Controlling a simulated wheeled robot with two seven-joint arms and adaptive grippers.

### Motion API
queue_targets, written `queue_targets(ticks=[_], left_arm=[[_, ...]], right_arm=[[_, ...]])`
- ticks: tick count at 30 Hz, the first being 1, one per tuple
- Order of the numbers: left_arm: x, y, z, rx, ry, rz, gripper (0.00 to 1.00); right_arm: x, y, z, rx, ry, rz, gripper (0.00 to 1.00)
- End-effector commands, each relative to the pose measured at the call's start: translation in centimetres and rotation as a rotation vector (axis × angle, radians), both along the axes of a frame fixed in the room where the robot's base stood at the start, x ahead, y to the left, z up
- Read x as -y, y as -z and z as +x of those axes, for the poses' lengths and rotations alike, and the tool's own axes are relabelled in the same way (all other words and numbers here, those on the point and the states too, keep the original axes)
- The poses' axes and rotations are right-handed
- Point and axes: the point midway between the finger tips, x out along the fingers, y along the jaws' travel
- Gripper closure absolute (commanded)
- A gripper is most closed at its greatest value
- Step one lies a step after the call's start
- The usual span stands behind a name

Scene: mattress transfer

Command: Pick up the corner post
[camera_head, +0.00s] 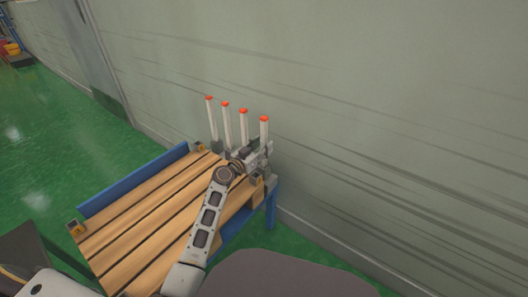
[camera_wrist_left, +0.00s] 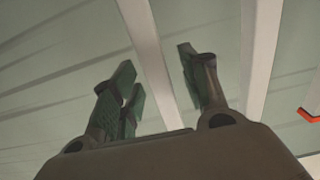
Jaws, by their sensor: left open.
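Several white corner posts with orange-red tips stand upright in a row at the far end of the slatted wooden bed in the head view; the rightmost post (camera_head: 264,131) is nearest my left gripper (camera_head: 262,153). The gripper is at the lower part of that post and partly hides it. In the left wrist view the left gripper (camera_wrist_left: 157,68) is open. A pale post (camera_wrist_left: 147,50) shows in the gap between its fingers; how deep it sits there is unclear. A second post (camera_wrist_left: 259,60) passes right of the fingers. My right gripper is not seen.
The wooden slats (camera_head: 150,215) lie in a blue frame (camera_head: 135,180) with small brackets at its corners. A plain grey-green wall (camera_head: 390,110) stands close behind the posts. Green floor (camera_head: 60,150) is open at the left.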

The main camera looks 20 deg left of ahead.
Motion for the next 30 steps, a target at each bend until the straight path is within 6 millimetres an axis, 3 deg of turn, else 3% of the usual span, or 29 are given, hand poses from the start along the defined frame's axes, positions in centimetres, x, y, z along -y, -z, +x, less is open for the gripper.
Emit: queue_targets(ticks=[7,22,30], left_arm=[[0.47,0.01,1.18,0.0,0.0,0.001,0.55],[0.51,-0.01,1.24,0.0,0.001,0.001,0.55],[0.51,0.0,1.24,0.0,0.001,0.001,0.9]], right_arm=[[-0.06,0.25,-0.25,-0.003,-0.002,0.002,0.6],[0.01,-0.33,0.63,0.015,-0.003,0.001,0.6],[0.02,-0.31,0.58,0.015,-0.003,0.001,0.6]])
